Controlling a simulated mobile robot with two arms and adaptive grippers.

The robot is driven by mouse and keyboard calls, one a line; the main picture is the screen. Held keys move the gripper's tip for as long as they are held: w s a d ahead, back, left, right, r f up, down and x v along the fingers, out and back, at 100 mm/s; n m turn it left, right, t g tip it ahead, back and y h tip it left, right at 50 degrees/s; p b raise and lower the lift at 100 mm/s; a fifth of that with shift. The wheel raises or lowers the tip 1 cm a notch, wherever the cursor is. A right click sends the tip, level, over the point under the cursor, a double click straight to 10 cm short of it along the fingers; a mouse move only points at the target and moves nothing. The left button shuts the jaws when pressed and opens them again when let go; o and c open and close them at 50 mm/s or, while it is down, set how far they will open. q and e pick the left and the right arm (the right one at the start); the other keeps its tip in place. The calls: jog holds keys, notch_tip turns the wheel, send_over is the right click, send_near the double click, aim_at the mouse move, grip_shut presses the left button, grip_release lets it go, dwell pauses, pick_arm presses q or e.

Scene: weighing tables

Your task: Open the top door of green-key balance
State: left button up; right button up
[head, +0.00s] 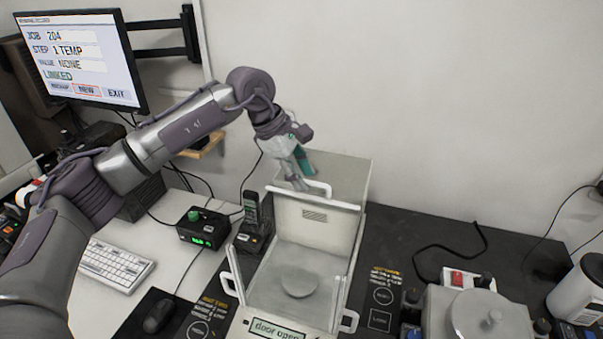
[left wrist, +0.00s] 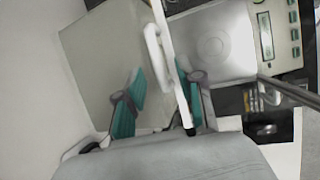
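The balance (head: 262,324) stands on the dark table at lower centre, its display reading "door open". Its pan (head: 298,284) shows inside the clear chamber. Green keys (left wrist: 294,34) show on its panel in the left wrist view. The pale top door (head: 343,172) appears slid to the back, leaving the chamber uncovered above. Its white handle (head: 317,187) is at its front edge, and also shows in the left wrist view (left wrist: 153,48). My left gripper (head: 302,178) is at this handle, its teal fingers (left wrist: 160,90) apart. Contact with the handle is unclear. My right gripper is out of view.
A monitor (head: 75,58) and keyboard (head: 115,264) are at left. A black box with a green knob (head: 202,228) and a handset (head: 251,212) stand left of the balance. Another balance (head: 482,316) is at lower right. A wall rises behind.

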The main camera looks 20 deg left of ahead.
pick_arm(q)
jog(key=shift+a+r, duration=0.15)
jog(key=shift+r, duration=0.2)
jog(key=v, duration=1.1)
jog(key=shift+a+r, duration=0.1)
